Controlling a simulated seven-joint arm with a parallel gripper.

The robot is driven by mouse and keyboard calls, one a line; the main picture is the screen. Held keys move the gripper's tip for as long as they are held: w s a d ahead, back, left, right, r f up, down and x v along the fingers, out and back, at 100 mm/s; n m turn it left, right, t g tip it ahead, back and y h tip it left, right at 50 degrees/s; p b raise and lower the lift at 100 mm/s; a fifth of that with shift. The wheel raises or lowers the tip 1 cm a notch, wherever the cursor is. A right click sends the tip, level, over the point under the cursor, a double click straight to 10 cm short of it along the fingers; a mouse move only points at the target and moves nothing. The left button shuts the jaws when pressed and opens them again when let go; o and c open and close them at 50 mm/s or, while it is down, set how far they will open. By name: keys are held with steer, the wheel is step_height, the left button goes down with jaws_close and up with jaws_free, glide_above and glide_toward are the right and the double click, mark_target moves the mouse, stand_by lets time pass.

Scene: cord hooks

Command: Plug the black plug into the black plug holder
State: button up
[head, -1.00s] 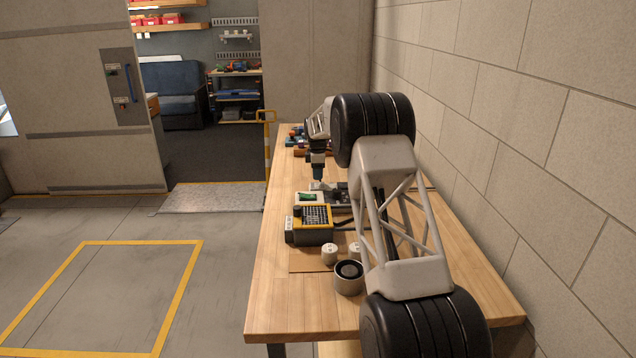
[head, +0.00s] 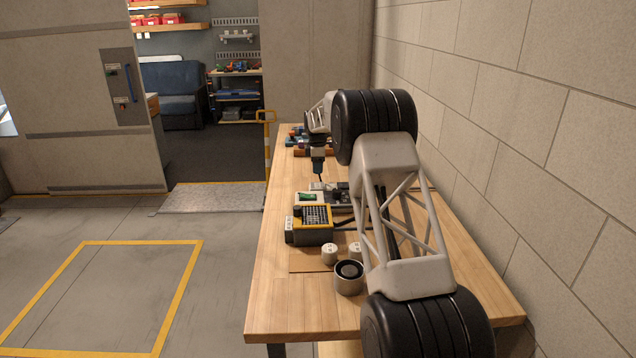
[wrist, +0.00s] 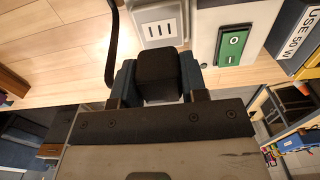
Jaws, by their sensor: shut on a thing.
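My gripper (wrist: 158,80) is shut on the black plug (wrist: 157,70), a dark block between its two fingers in the wrist view. A black cord (wrist: 111,40) curves up beside it on the left. A light grey socket block with three dark slots (wrist: 158,30) lies just beyond the plug. The plug appears apart from it, but the gap is hard to judge. In the head view my gripper (head: 317,168) is small and points down above the pale fixture on the bench. I cannot tell which piece is the black plug holder; a dark block (head: 342,188) stands right of the gripper.
A pale box with a green switch (wrist: 233,43) stands right of the socket block. A yellow-and-grey device (head: 312,224) and several round pale pieces, including a cup (head: 348,278), stand nearer on the wooden bench (head: 275,300). A block wall (head: 530,130) bounds the right.

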stand_by(0.3)
glide_toward(343, 184)
steer(key=shift+s+f, duration=0.15)
steer(key=shift+s, duration=0.05)
stand_by(0.4)
steer(key=shift+f, duration=0.15)
steer(key=shift+f, duration=2.75)
steer(key=shift+f, duration=0.55)
stand_by(1.2)
steer(key=o, duration=1.3)
